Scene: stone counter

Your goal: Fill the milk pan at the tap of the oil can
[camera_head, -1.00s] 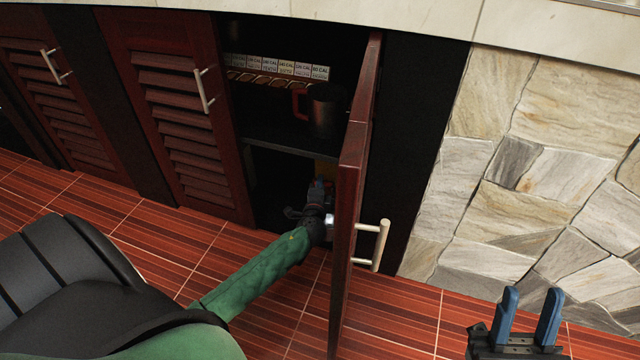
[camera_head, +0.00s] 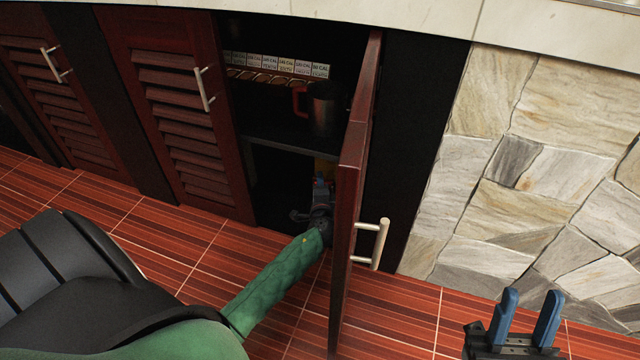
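A dark metal pot with a reddish handle (camera_head: 325,108), possibly the milk pan, stands upright on the upper shelf of the open cabinet. A yellow-orange thing (camera_head: 325,169) shows in the lower compartment, just behind my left gripper (camera_head: 323,182); I cannot tell whether it is the oil can. My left gripper reaches into that lower compartment, below the pot and left of the open door. Its fingers are small and dark here, and whether they touch the yellow thing is unclear. My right gripper (camera_head: 528,312) is open and empty in front of the stone wall.
The open cabinet door (camera_head: 350,200) with its metal handle (camera_head: 372,243) juts out just right of my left arm. A row of small labelled boxes (camera_head: 275,65) stands at the back of the shelf. Closed louvered doors (camera_head: 180,110) are on the left. Tiled floor lies below.

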